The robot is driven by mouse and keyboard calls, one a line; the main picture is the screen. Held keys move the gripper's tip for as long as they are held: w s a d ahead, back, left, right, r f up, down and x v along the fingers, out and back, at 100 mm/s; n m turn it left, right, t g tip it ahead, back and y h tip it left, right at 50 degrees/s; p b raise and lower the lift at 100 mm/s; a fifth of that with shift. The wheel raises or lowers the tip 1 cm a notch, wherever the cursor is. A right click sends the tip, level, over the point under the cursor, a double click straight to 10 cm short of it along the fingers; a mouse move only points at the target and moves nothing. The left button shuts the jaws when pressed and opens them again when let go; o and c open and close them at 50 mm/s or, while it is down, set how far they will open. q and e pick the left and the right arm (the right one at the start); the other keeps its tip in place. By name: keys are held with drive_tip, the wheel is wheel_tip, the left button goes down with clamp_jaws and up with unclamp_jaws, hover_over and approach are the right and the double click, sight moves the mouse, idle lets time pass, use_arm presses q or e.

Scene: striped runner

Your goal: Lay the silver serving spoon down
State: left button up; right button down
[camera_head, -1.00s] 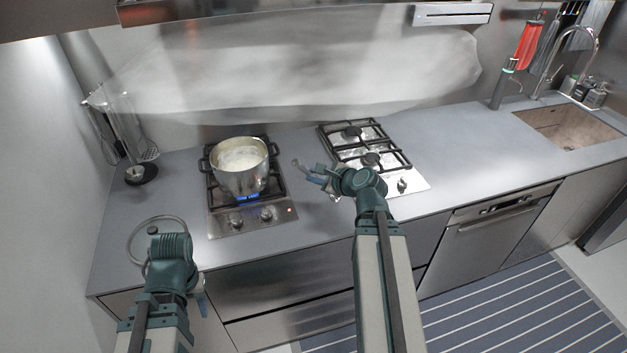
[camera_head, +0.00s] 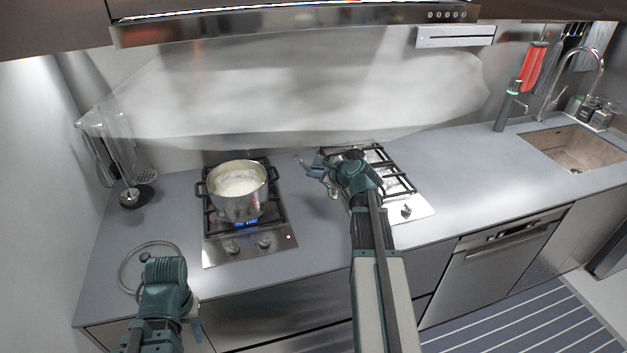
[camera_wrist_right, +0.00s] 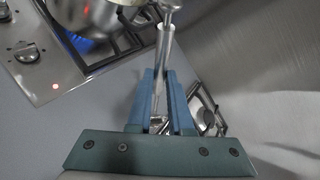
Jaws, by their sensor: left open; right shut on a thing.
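The silver serving spoon (camera_wrist_right: 165,52) is in my right gripper (camera_wrist_right: 160,78), whose blue fingers are shut on its handle. In the head view, the spoon (camera_head: 301,160) reaches out left of the right gripper (camera_head: 322,170), over the counter between the two hobs. I cannot tell how high it is. In the wrist view, its far end leaves the top edge, near the pot. My left gripper (camera_head: 196,328) is low at the left by the counter's front edge; it is open, mostly hidden behind its own wrist, and appears empty.
A pot (camera_head: 240,205) with pale contents stands on the left hob (camera_head: 222,252). The gas hob (camera_head: 410,208) is right of my right gripper. A glass lid (camera_head: 128,270) lies front left; a utensil stand (camera_head: 118,160) is back left. The counter right of the gas hob (camera_head: 470,170) is clear.

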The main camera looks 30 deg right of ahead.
wheel_tip(320, 180, down, 3)
drive_tip(key=b, duration=0.3)
drive_tip(key=shift+f, duration=0.2)
drive_tip(key=shift+f, duration=0.1)
